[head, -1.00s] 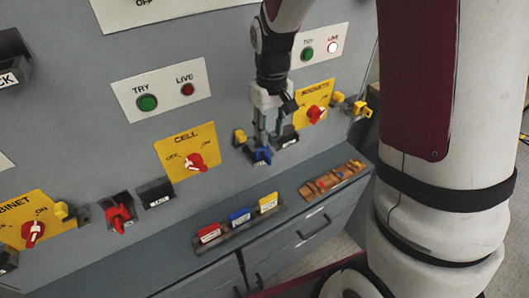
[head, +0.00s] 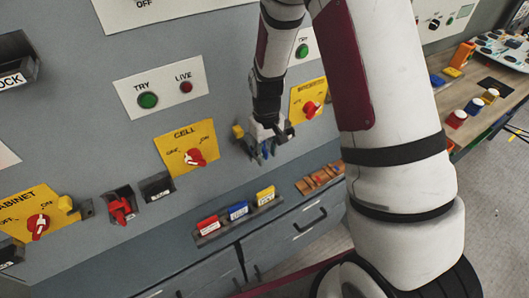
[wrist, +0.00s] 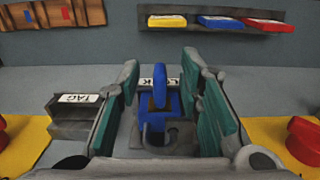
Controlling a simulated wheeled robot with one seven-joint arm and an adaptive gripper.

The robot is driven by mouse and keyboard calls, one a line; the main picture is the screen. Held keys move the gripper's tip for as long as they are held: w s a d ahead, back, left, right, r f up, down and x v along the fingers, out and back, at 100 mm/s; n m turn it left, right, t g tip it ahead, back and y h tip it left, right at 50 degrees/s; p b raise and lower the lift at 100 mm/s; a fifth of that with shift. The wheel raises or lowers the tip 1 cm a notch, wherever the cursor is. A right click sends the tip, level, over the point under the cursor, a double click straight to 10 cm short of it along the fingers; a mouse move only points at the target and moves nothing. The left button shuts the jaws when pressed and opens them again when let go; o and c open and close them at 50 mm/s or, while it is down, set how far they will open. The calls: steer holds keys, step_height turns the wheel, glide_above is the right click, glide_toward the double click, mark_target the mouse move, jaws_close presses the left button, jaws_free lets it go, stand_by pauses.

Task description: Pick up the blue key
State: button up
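The blue key (head: 267,151) is at the grey panel, right of the CELL switch and partly hidden by my gripper in the head view. In the wrist view the blue key (wrist: 161,82) stands between the two fingers, in front of a dark holder with a partly covered white label. My gripper (head: 266,143) is at the key, with its fingers on either side. In the wrist view my gripper (wrist: 163,72) is open, with green pads and a visible gap on both sides of the key.
A yellow CELL plate (head: 184,149) with a red switch is to the left. Below, a ledge holds red (head: 208,228), blue (head: 238,211) and yellow (head: 265,194) tags. A dark TAG holder (wrist: 75,112) sits close beside the left finger. A workbench (head: 490,108) stands at right.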

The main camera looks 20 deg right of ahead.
mark_target(267, 152)
jaws_close()
steer(key=shift+r, duration=0.1)
stand_by(0.3)
steer(key=shift+w+r, duration=0.1)
steer(key=shift+r, duration=0.75)
steer(key=shift+s+r+b, duration=0.2)
steer(key=shift+r+b, duration=0.25)
steer(key=shift+r, duration=0.45)
steer(key=s+d+r+p, duration=0.1)
steer(key=s+d, duration=0.2)
steer(key=s, duration=1.2)
steer(key=shift+s+r, duration=0.15)
steer(key=shift+s, duration=0.1)
